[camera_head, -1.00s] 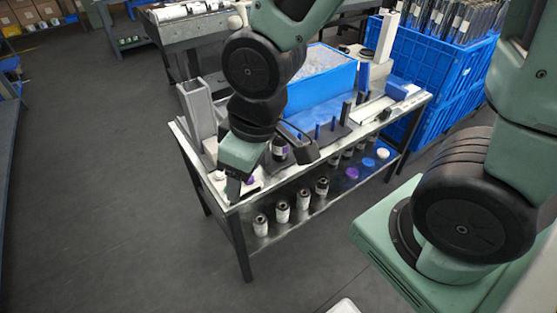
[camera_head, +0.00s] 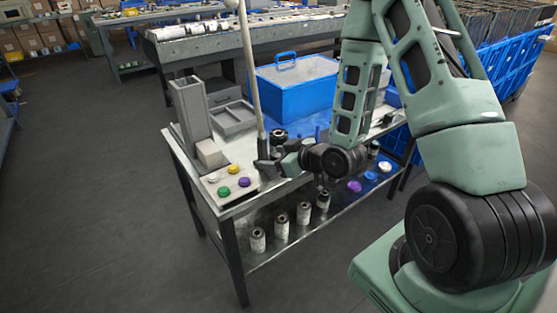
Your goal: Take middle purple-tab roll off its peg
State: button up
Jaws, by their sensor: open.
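My gripper (camera_head: 265,162) is low over the left-middle of the worktable, jaws pointing left, and small in the head view. I take it as open, with nothing visibly held. A dark, round-topped roll (camera_head: 279,134) stands just behind it. No purple tab shows on that roll, and I cannot tell whether the jaws touch or surround it. Blue pegs (camera_head: 318,131) show to its right, partly hidden by my arm. Any other rolls on pegs are hidden behind my arm.
A blue lidded box (camera_head: 293,95) stands behind the pegs. A grey upright channel (camera_head: 190,108) and an open tray (camera_head: 233,120) are at left. Coloured round pieces (camera_head: 223,191) sit at the front left corner. Several labelled rolls (camera_head: 281,226) stand on the lower shelf.

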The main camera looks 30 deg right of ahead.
aim_at(275, 138)
jog(key=s+d+f+m+t+h+b, duration=0.3)
jog(key=d+f+t, duration=0.15)
jog(key=d, duration=0.45)
jog(key=shift+m+t, duration=0.25)
jog(key=shift+m, duration=0.15)
jog(key=w+b, duration=0.3)
jog(key=w, duration=0.2)
jog(key=w+b, duration=0.3)
jog(key=w, duration=0.2)
jog(key=shift+w+d+b, duration=0.2)
jog(key=shift+w+b, duration=0.05)
jog(key=shift+b, duration=0.15)
jog(key=shift+w+a+f, duration=0.1)
jog(key=shift+w+f, duration=0.05)
jog(key=shift+w, duration=1.45)
jog(key=shift+w+a+f, duration=0.1)
jog(key=shift+w+f, duration=0.05)
jog(key=shift+w, duration=1.4)
jog(key=c, duration=0.9)
